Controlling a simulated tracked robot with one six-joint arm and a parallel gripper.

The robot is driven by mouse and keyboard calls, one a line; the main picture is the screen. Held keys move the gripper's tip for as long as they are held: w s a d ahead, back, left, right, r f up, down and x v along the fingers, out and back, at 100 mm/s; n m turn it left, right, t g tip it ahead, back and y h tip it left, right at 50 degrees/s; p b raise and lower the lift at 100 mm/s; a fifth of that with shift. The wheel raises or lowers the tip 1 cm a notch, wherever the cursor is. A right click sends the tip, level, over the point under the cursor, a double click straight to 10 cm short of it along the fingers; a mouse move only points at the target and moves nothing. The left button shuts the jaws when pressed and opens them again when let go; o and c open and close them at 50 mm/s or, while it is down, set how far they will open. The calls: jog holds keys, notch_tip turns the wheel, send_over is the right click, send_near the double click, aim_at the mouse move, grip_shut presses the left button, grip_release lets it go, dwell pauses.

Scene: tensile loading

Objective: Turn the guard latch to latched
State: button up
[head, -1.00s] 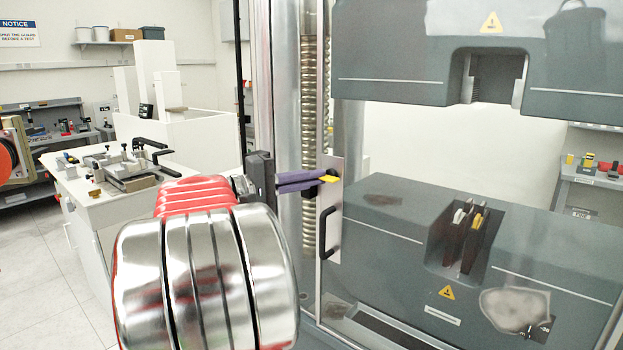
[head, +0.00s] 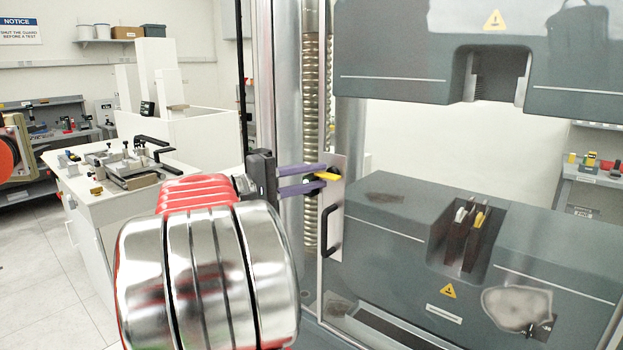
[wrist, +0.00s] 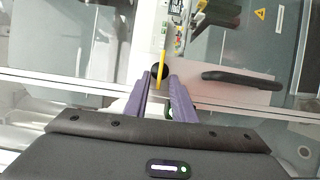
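The guard latch is a small yellow lever (head: 327,176) on a pale upright plate (head: 336,240) at the guard's edge. In the wrist view the yellow lever (wrist: 161,62) shows edge-on beside a round black pivot (wrist: 157,73). My gripper (head: 322,174) has two purple fingers, spread apart, one on each side of the lever's near end. In the wrist view my gripper (wrist: 159,82) shows a gap between the fingers with the lever's end in it. I cannot tell whether a finger touches the lever.
A black guard handle (head: 325,229) sits on the plate below the latch; it also shows in the wrist view (wrist: 242,80). The grey testing machine (head: 390,225) stands at the right. A white bench (head: 110,205) with a fixture is at the left.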

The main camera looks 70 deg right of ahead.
jog(key=v, duration=1.4)
jog(key=shift+s, duration=0.1)
dwell(0.4)
